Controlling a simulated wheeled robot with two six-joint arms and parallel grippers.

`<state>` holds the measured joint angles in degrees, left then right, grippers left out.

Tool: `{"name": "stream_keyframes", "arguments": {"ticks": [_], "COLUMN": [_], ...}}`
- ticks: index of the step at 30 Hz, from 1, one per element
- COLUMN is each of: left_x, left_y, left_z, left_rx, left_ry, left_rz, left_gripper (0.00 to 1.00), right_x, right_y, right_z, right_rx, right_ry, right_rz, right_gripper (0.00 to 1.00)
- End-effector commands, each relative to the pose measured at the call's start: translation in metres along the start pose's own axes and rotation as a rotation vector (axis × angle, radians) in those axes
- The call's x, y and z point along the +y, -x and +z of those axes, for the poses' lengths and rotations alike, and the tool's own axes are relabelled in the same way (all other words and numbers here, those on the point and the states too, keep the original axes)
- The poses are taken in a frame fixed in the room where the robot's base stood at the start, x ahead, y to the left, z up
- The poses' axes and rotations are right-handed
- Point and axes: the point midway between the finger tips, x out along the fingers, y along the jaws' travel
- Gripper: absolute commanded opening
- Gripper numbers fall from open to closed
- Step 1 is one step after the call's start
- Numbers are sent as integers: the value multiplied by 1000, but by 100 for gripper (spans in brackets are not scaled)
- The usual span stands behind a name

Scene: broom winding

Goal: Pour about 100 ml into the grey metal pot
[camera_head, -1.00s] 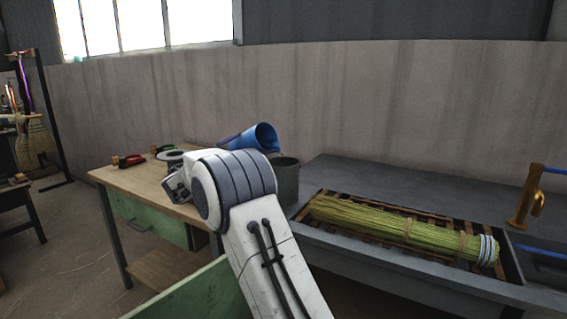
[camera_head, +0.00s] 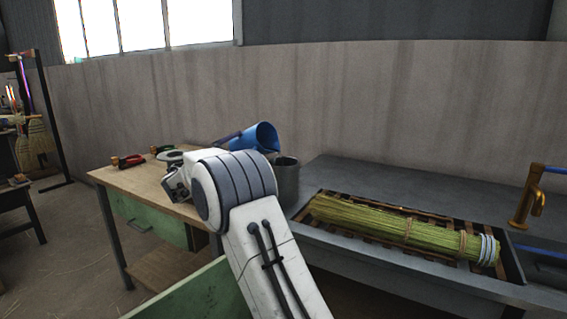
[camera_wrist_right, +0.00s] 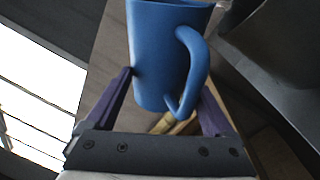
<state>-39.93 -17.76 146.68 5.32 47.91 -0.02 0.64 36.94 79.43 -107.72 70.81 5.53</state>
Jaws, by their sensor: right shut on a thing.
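A blue jug (camera_head: 258,137) is tipped towards the right, its mouth above and beside the grey metal pot (camera_head: 287,182). My right gripper (camera_head: 232,136) is shut on the jug, partly hidden behind my own arm. In the right wrist view the jug (camera_wrist_right: 158,60) sits between the purple fingers of my right gripper (camera_wrist_right: 165,100), with its handle on the right. The pot (camera_wrist_right: 275,50) shows as a dark shape at the right of that view. The inside of the pot and any stream of liquid cannot be made out. My left gripper is not in view.
The wooden workbench (camera_head: 125,177) holds red-handled tools (camera_head: 130,160) and a pale round item (camera_head: 172,156).

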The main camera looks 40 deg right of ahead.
Motion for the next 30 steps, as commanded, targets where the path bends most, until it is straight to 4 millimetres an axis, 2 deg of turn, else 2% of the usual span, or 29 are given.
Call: {"name": "stream_keyframes", "arguments": {"ticks": [5, 7, 10, 12, 17, 24, 30], "left_x": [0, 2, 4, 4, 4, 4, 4], "left_y": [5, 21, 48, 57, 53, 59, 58], "left_z": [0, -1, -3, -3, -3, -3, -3], "left_rx": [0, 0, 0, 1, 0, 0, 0], "left_ry": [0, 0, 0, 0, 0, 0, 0], "left_rz": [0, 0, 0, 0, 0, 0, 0], "left_gripper": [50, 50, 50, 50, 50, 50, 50], "right_x": [0, -8, -2, -14, -25, -34, -34], "right_y": [0, 1, 1, 2, 3, 2, 2], "right_z": [0, -2, 5, -1, -7, -14, -14], "right_rx": [6, 34, 60, 80, 88, 101, 100], "right_ry": [37, 189, 343, 453, 508, 570, 569], "right_rz": [-4, -27, -48, -63, -70, -80, -80], "right_gripper": [1, 1, 1, 1, 1, 1, 1]}}
